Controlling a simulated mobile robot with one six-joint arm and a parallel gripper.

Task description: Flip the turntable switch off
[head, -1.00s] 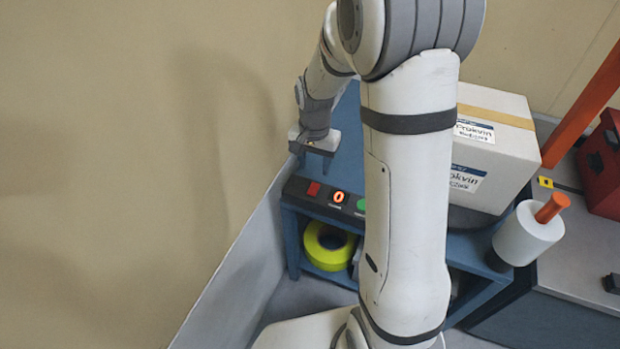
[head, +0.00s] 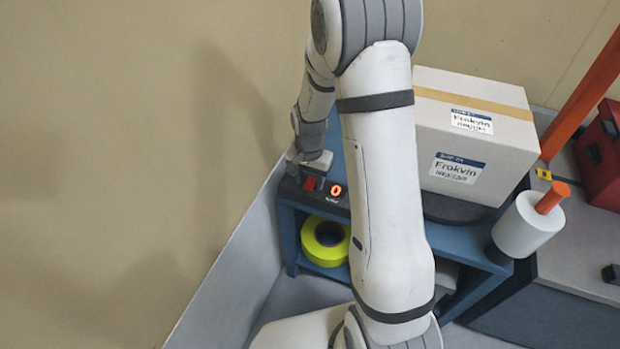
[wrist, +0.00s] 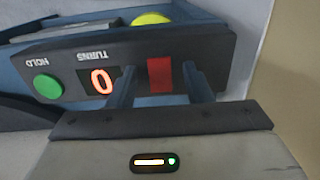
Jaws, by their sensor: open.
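The red switch (head: 309,184) is at the left end of the dark control panel on the blue stand. In the wrist view the red switch (wrist: 160,75) lies between the two fingers of my gripper (wrist: 159,70). The fingers are apart, one on each side of it, and I cannot tell whether either touches it. In the head view my gripper (head: 309,172) is at the switch. The turntable (head: 455,212) is a dark disc under a white carton (head: 475,140) with a tan tape strip. My arm hides part of the turntable.
The panel's display (wrist: 101,81) reads 0, and a green button (wrist: 45,87) is beyond it. A yellow tape roll (head: 326,242) sits on the shelf below. A white film roll (head: 527,228) with an orange handle stands at the right. A wall is close on the left.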

